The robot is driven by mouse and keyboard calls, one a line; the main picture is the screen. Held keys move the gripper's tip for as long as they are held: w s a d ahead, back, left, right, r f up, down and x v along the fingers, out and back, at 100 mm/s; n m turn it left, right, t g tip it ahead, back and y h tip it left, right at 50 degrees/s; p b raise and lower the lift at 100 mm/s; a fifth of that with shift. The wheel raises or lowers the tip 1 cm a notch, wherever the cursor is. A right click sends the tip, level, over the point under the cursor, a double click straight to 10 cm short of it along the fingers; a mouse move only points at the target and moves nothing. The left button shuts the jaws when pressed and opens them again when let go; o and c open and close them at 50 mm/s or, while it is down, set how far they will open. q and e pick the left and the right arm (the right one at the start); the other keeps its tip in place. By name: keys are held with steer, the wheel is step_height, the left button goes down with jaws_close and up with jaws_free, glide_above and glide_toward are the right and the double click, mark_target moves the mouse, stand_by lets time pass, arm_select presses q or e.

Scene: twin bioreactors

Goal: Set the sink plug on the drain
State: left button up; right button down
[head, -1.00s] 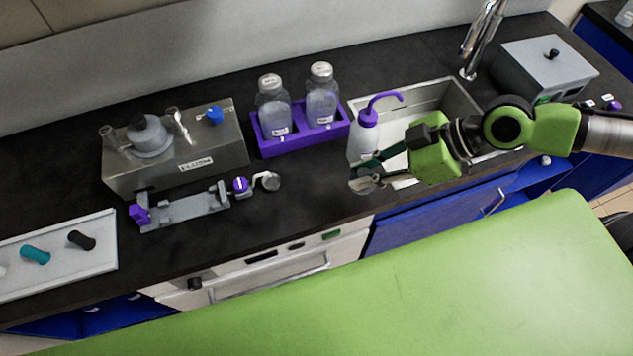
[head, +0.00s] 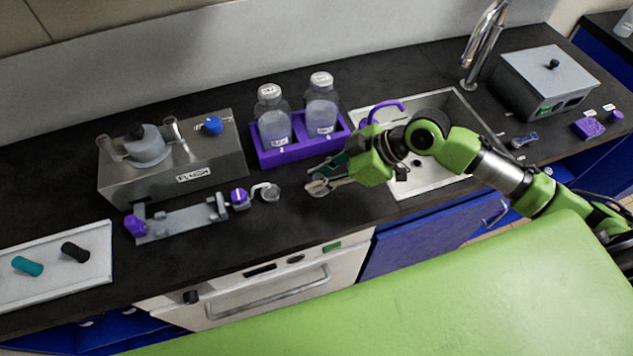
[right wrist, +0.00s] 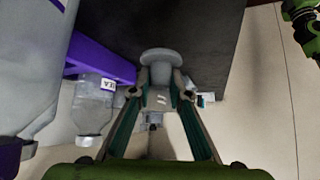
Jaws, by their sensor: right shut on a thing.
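My right gripper (head: 330,180) is over the dark counter, left of the sink (head: 440,176). It is shut on a small grey piece with a round flange (head: 317,187). In the right wrist view the grey piece (right wrist: 160,75) sits between the two fingertips, flange facing away. I cannot tell for sure that it is the sink plug. The sink is a pale basin, partly covered by my right arm; a small dark spot that may be the drain (head: 419,166) shows in it. My left gripper is not in view.
A wash bottle with a purple spout (head: 385,105) is mostly hidden behind my right gripper. A purple rack (head: 300,150) holds two bottles. A steel box (head: 165,180) and a grey bracket (head: 180,221) stand left. A tap (head: 484,45) rises behind the sink.

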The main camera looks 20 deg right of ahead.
steer(key=shift+w+a+f, duration=0.15)
steer(key=shift+w+f, duration=0.05)
steer(key=shift+f, duration=0.05)
steer(key=shift+f+p, duration=0.65)
steer(key=shift+f, duration=1.1)
steer(key=c, duration=2.3)
jaws_free()
steer(key=shift+f, duration=0.15)
steer(key=o, duration=0.4)
